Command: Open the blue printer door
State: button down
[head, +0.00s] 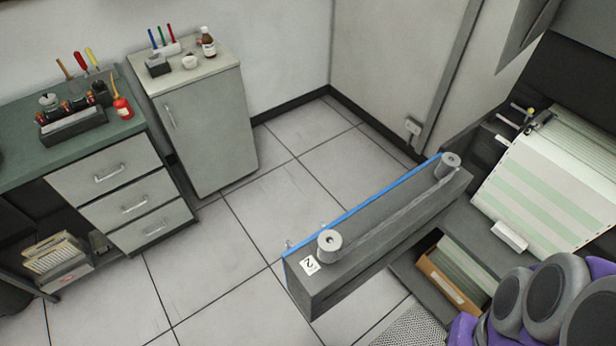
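The printer door (375,235) is a long dark grey panel with a blue strip along its far top edge. It stands out from the printer (480,230) into the room, swung well away from the printer's front. Two ribbon spools sit on its top, one near the printer and one at the free end, with a small white "2" label beside the latter. Most of its blue outer face is turned away from me. My purple and grey arm fills the lower right corner. My gripper is not in view.
Striped paper (560,180) lies on the printer, with a box of paper (455,275) below. A green-topped workbench (25,150) with drawers and a grey cabinet (210,130) stand at the left and back. The tiled floor (215,265) between them and the door is clear.

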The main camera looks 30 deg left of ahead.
aim_at(377, 232)
jog(key=j+z, duration=0.1)
jog(key=j, duration=0.35)
jog(key=k+j+z, duration=0.15)
jog(key=j, duration=0.25)
jog(key=j+z, duration=0.1)
jog(key=j, duration=0.35)
jog(key=k+j+z, duration=0.1)
jog(key=j, duration=0.3)
jog(key=k+j+z, duration=0.1)
jog(key=j, duration=0.3)
jog(key=k+j+z, duration=0.15)
jog(key=j, duration=0.25)
jog(key=k+j+z, duration=0.1)
jog(key=j, duration=0.8)
jog(key=k+j+z, duration=0.1)
jog(key=j, duration=0.4)
jog(key=k+j, duration=0.1)
jog(key=j, duration=0.4)
jog(key=z, duration=0.05)
